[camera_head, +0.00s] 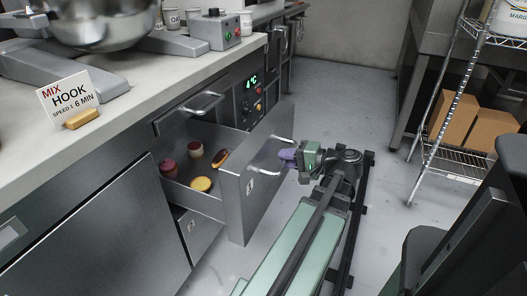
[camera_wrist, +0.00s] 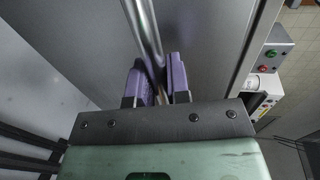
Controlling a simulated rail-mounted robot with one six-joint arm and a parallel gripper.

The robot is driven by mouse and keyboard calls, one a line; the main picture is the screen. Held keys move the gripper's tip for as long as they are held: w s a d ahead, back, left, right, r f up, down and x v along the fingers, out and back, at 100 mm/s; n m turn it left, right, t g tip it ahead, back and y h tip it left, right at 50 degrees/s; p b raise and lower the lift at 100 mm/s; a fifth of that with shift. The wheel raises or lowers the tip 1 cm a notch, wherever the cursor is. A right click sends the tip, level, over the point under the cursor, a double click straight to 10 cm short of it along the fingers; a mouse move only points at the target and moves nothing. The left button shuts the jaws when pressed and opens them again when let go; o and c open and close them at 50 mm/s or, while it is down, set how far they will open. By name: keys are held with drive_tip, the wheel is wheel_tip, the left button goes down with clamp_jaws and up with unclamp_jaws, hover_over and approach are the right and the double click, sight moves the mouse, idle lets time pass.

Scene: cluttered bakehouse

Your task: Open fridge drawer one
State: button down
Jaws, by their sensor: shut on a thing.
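Fridge drawer one (camera_head: 248,192), a steel drawer with a "1" label on its front, stands pulled well out from under the counter. Inside it are a dark red item (camera_head: 168,168), a jar-like item (camera_head: 195,149), a brown pastry (camera_head: 220,157) and a yellow round item (camera_head: 201,184). My gripper (camera_head: 287,155) is at the drawer's bar handle (camera_head: 262,150), in front of the drawer face. In the wrist view my gripper's purple fingers (camera_wrist: 157,82) are shut around the metal bar handle (camera_wrist: 143,30).
Drawer two (camera_head: 200,228) sits shut below. A counter (camera_head: 150,75) above holds a mixer bowl, a control box (camera_head: 222,29) and a "MIX HOOK" card (camera_head: 68,98). A wire shelf (camera_head: 470,160) with cardboard boxes (camera_head: 455,115) stands at right. The floor (camera_head: 335,100) between is clear.

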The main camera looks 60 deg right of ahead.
drive_tip(key=s, duration=0.7)
drive_tip(key=shift+d, duration=0.1)
drive_tip(key=c, duration=1.1)
unclamp_jaws()
